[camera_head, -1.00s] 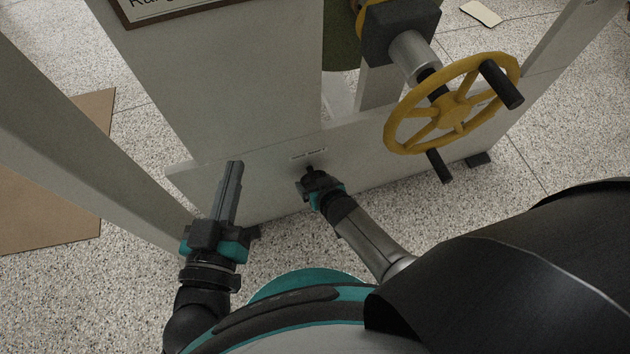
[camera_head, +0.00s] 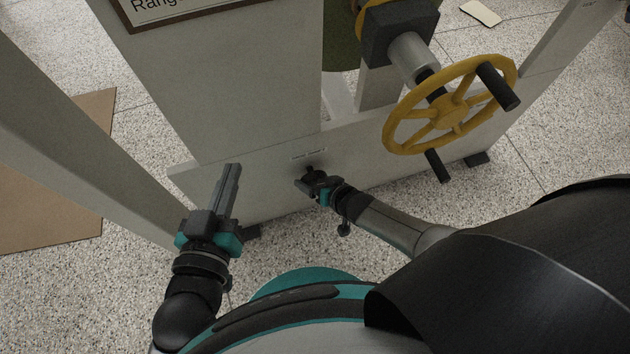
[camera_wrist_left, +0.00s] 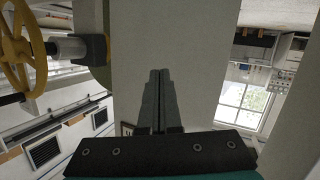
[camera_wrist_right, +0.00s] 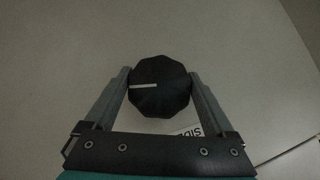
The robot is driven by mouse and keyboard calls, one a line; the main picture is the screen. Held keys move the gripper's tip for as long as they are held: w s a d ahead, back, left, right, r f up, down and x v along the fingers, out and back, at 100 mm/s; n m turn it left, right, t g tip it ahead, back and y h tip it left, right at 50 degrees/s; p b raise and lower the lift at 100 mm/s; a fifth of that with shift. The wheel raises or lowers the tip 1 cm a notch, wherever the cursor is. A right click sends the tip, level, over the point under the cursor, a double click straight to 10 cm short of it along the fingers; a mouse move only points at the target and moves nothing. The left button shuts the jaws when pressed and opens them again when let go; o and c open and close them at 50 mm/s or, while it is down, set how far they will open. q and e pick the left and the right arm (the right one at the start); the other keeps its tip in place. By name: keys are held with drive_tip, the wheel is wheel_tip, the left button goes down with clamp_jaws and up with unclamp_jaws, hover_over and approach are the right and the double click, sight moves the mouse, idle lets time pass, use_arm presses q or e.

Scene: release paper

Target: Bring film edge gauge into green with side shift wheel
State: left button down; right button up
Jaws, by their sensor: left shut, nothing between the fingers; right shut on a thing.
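The side shift wheel (camera_wrist_right: 160,86) is a dark, many-sided knob with a white pointer line, seen in the right wrist view on a pale panel. The line points left and nearly level. My right gripper (camera_wrist_right: 160,80) has its two fingers on either side of the knob, shut on it. In the head view my right gripper (camera_head: 312,180) is at the low beam, covering most of the knob. My left gripper (camera_head: 232,170) is shut and empty, in front of the panel to the left. Its closed fingers (camera_wrist_left: 160,78) show in the left wrist view. I see no film edge gauge.
A yellow handwheel (camera_head: 450,112) with black handles stands to the right of my right gripper. A white label (camera_wrist_right: 192,132) reading "SIDE" is partly hidden beside the knob. A framed sign (camera_head: 170,8) is cut off at the top. A white post stands at left.

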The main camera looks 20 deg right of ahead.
use_arm(q)
drive_tip(key=shift+s+d+r+n+t+h+b, duration=0.3)
drive_tip(key=shift+s+d+r+t+b, duration=0.15)
drive_tip(key=shift+t, duration=0.35)
use_arm(e)
drive_tip(key=shift+w+a+r+y, duration=0.1)
drive_tip(key=shift+a+r+y, duration=0.05)
drive_tip(key=shift+y, duration=0.45)
use_arm(q)
drive_tip(key=shift+r, duration=0.1)
drive_tip(key=shift+w, duration=0.1)
use_arm(e)
drive_tip(key=o, duration=1.1)
use_arm(q)
drive_tip(key=shift+a, duration=0.1)
